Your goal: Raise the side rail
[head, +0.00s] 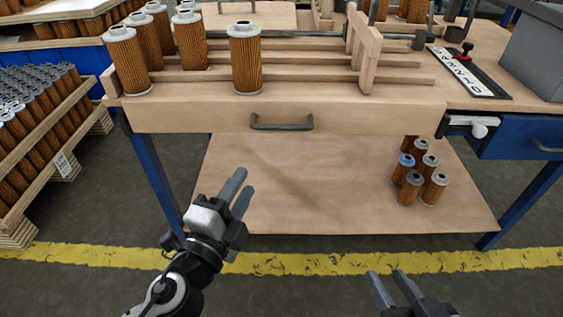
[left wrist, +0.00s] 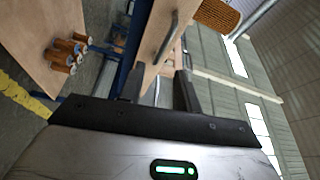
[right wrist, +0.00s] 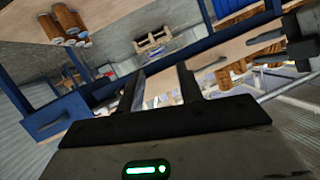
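The side rail is most likely the pale wooden front board (head: 200,118) along the bench's near edge. It has a dark bar handle (head: 282,124) at its middle. The handle also shows in the left wrist view (left wrist: 166,38), beyond the fingers. My left gripper (head: 240,188) is open and empty, below and left of the handle and apart from it. Its open fingers show in the left wrist view (left wrist: 158,78). My right gripper (head: 387,278) is open and empty at the bottom of the head view, well short of the bench; its fingers (right wrist: 160,80) are spread in the right wrist view.
Several filter cartridges (head: 246,60) stand on the bench among wooden slats (head: 400,78). More cartridges (head: 413,188) stand on the lower shelf (head: 290,180). A blue drawer (head: 525,143) is at right, and racks of cartridges (head: 35,115) at left. The floor in front is clear.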

